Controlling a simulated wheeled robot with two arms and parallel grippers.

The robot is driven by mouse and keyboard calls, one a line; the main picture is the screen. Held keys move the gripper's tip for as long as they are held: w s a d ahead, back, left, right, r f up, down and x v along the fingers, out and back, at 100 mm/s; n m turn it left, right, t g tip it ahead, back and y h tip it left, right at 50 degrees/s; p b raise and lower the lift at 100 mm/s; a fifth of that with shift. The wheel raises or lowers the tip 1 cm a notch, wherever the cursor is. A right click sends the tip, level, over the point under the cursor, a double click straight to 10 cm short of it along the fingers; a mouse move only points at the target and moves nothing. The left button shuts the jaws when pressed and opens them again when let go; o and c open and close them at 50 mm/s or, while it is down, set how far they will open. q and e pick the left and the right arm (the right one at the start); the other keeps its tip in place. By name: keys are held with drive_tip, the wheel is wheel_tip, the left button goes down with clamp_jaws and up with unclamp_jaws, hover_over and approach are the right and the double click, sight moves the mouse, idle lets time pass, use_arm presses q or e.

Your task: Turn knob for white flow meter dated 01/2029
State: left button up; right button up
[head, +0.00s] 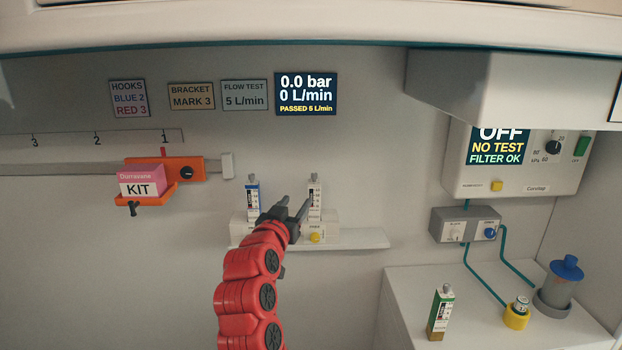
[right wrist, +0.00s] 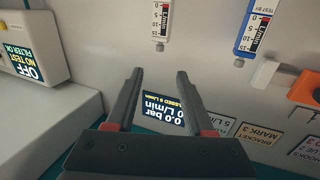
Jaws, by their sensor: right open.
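A white flow meter (head: 314,196) stands upright on the wall shelf, its date too small to read. A yellow knob (head: 315,237) sits on the white base below it. A blue-marked flow meter (head: 252,190) stands to its left, its base partly hidden by my arm. My right gripper (head: 293,205) is open and empty, in front of the gap between the two meters, close to the white one. In the right wrist view, turned over, the open jaws (right wrist: 160,72) have nothing between them; the white meter (right wrist: 161,20) and blue meter (right wrist: 250,30) show beyond.
A wall display (head: 306,94) reads 0.0 bar, 0 L/min, PASSED 5 L/min. An orange bracket (head: 190,168) with a pink kit is at left. A green flow meter (head: 440,312) stands on the right counter (head: 400,290). The shelf (head: 365,240) is clear at its right end.

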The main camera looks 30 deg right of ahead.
sight(313, 178)
drive_tip(key=p+x, duration=0.4)
drive_tip(key=x, duration=1.2)
drive_tip(key=shift+w+d+r, duration=0.1)
drive_tip(key=shift+w, duration=0.05)
drive_tip(key=shift+w+d, duration=0.2)
drive_tip(key=shift+d, duration=0.05)
clamp_jaws()
